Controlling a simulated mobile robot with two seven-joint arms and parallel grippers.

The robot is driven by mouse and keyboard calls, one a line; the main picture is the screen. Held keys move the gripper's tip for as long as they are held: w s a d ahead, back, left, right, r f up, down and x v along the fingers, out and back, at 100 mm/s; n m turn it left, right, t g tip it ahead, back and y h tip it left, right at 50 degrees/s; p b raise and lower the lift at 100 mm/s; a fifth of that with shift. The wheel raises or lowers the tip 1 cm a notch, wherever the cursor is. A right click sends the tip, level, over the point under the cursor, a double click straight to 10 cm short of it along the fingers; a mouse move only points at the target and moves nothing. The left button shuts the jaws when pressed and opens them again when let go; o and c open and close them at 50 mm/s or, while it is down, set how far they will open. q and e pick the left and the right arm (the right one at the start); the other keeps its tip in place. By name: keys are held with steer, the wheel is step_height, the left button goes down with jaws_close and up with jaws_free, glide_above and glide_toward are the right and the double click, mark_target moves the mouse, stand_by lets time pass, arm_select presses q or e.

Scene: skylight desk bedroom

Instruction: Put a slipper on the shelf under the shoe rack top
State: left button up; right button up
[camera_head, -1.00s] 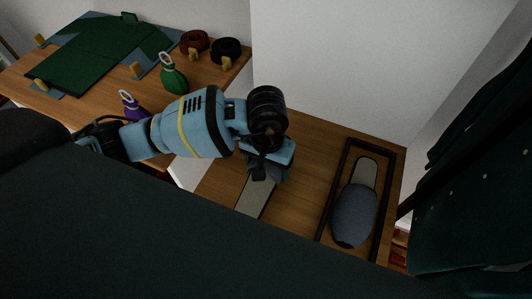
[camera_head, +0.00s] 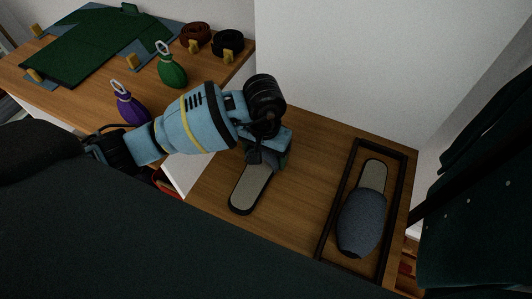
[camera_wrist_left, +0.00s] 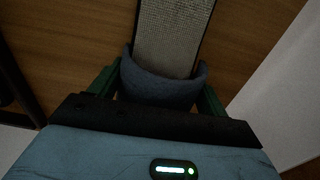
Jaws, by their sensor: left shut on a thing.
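A slipper with a grey-beige insole (camera_head: 250,188) and a blue-grey upper points its heel toward the lower left of the head view. My left gripper (camera_head: 265,157) is shut on its upper and hides most of that end. In the left wrist view the slipper's upper (camera_wrist_left: 165,87) sits between the green fingers, with the insole running away upward. The slipper is over the wooden top (camera_head: 300,180); I cannot tell whether it touches it. A second slipper (camera_head: 362,222) lies in the dark-framed tray (camera_head: 327,235) at the right. The shelf underneath is not visible. My right gripper is not in view.
White walls stand behind. Dark hanging clothes (camera_head: 480,200) are at the right.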

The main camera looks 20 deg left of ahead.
arm_select(q)
steer(key=shift+w+r, duration=0.1)
steer(key=shift+r, duration=0.05)
steer(key=o, duration=0.6)
steer(key=shift+f, duration=0.2)
steer(key=o, duration=0.4)
steer(key=shift+o, duration=0.2)
steer(key=shift+o, duration=0.2)
step_height(320, 180, up, 12)
steer(key=shift+r, duration=0.2)
